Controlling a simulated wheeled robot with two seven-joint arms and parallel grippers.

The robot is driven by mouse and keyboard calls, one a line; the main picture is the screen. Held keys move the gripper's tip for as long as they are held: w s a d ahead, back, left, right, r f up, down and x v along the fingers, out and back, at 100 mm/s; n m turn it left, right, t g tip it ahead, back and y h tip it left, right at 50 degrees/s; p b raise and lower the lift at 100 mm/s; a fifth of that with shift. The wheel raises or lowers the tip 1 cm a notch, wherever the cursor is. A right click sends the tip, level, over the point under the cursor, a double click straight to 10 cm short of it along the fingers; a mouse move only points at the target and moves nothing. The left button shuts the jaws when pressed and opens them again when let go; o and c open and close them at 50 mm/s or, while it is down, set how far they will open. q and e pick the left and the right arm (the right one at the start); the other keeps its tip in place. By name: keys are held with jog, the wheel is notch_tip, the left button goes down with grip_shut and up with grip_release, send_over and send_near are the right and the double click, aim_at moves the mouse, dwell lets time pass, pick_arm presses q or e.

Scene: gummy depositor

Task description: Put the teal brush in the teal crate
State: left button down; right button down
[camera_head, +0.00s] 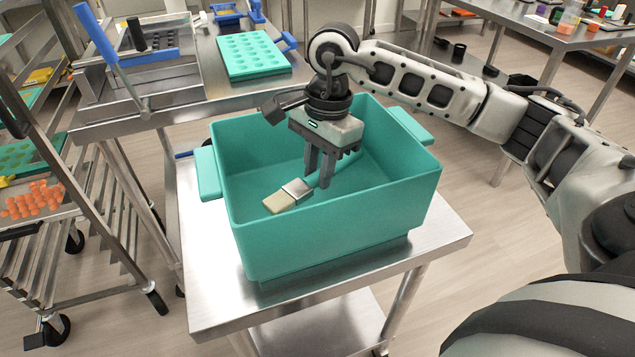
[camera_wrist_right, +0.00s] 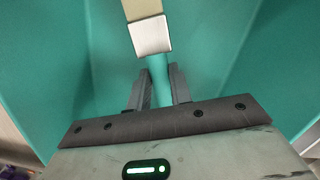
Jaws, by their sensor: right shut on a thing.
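The teal crate (camera_head: 335,231) stands on a small steel table, open at the top. My right gripper (camera_head: 318,184) reaches down inside the crate's walls and is shut on the teal brush. The brush's pale bristles and metal band (camera_head: 288,196) point to the left and toward the front wall. Its teal handle (camera_wrist_right: 158,82) shows between the fingers in the right wrist view, with the metal band (camera_wrist_right: 151,35) beyond them. I cannot tell whether the brush touches the crate floor. My left gripper is not in view.
The steel table (camera_head: 205,285) has bare margins around the crate. Behind it, a bench holds a teal mould tray (camera_head: 250,55) and a metal depositor with a blue handle (camera_head: 97,33). A wheeled rack (camera_head: 95,225) stands at the left.

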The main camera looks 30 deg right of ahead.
jog(key=shift+f, duration=1.9)
jog(key=c, duration=1.3)
grip_release()
jog(key=shift+o, duration=0.2)
jog(key=r, duration=0.4)
jog(key=d+r, duration=0.1)
jog(key=r, duration=0.7)
jog(key=shift+w+d+r, duration=0.1)
jog(key=shift+w+d, duration=0.05)
jog(key=shift+d, duration=0.2)
